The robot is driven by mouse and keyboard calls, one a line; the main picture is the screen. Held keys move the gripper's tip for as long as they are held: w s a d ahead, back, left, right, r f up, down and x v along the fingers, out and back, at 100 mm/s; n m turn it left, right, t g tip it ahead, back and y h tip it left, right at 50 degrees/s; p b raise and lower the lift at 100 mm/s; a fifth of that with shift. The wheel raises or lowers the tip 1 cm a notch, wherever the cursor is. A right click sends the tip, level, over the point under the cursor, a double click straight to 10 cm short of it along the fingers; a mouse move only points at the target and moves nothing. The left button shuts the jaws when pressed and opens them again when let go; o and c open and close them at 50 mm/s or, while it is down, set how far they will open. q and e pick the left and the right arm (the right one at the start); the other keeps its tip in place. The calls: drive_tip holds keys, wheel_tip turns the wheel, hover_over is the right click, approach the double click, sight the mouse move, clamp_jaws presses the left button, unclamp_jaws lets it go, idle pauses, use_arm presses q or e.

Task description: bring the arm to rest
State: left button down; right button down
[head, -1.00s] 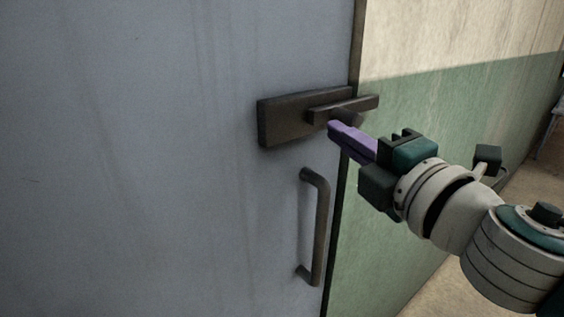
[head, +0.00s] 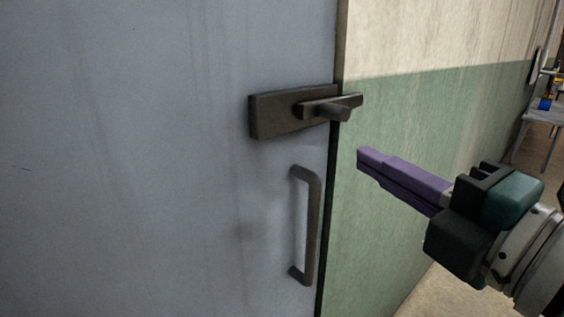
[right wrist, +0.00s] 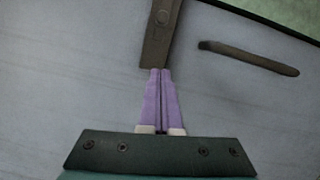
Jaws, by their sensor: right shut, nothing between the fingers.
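My right gripper (head: 362,158) comes in from the right in the head view, its purple fingers pointing left toward the door. It is shut and empty, apart from the door, to the right of and below the dark latch (head: 275,113). In the right wrist view the purple fingers (right wrist: 161,75) lie side by side, with the dark latch (right wrist: 158,40) beyond their tips. My left gripper is in neither view.
A grey door (head: 150,160) fills the left of the head view and looks closed. A bar handle (head: 314,225) sits below the latch. A green and cream wall (head: 420,110) stands to the right. A table (head: 545,115) with small items is at the far right.

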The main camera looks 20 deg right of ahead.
drive_tip(key=s+d+f+m+g+h, duration=0.55)
drive_tip(key=f+m, duration=0.25)
drive_tip(key=m, duration=0.6)
drive_tip(key=s+a+f+m+g+y+p, duration=0.1)
drive_tip(key=s+a+f+m+g+y, duration=0.4)
drive_tip(key=s+a+g, duration=0.55)
wheel_tip(320, 180, up, 30)
drive_tip(key=s+d+t+h+p, duration=0.1)
drive_tip(key=d+p, duration=0.1)
drive_tip(key=p, duration=2.9)
drive_tip(key=shift+s+d+p, duration=0.15)
drive_tip(key=shift+d+p, duration=0.05)
drive_tip(key=shift+p, duration=0.2)
